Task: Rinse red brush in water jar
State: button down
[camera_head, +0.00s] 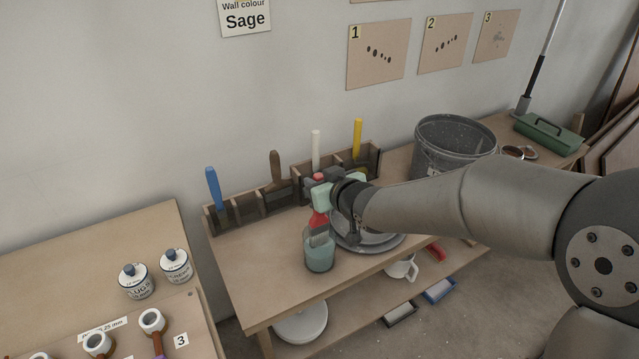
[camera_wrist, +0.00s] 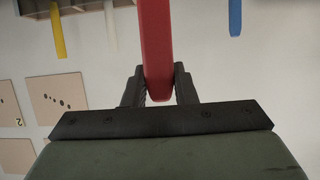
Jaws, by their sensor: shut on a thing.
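My gripper (camera_wrist: 159,88) is shut on the handle of the red brush (camera_wrist: 155,35), which fills the middle of the wrist view. In the head view the red brush (camera_head: 319,220) hangs upright below my gripper (camera_head: 321,182), bristle end down. Its lower part is inside the water jar (camera_head: 319,260), a clear jar with bluish-green water near the front edge of the workbench. The bristles are partly hidden by the glass and water, so how deep they reach is hard to tell.
A wooden rack (camera_head: 222,218) behind holds blue, brown, white and yellow-handled tools. A grey metal tray (camera_head: 378,242) lies beside the jar, partly under my arm. A dark bucket (camera_head: 455,140) and a green toolbox (camera_head: 548,134) stand to the right. Two labelled tins (camera_head: 136,284) stand on the left table.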

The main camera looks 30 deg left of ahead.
jog(key=shift+r+p, duration=2.4)
jog(key=shift+r, duration=0.9)
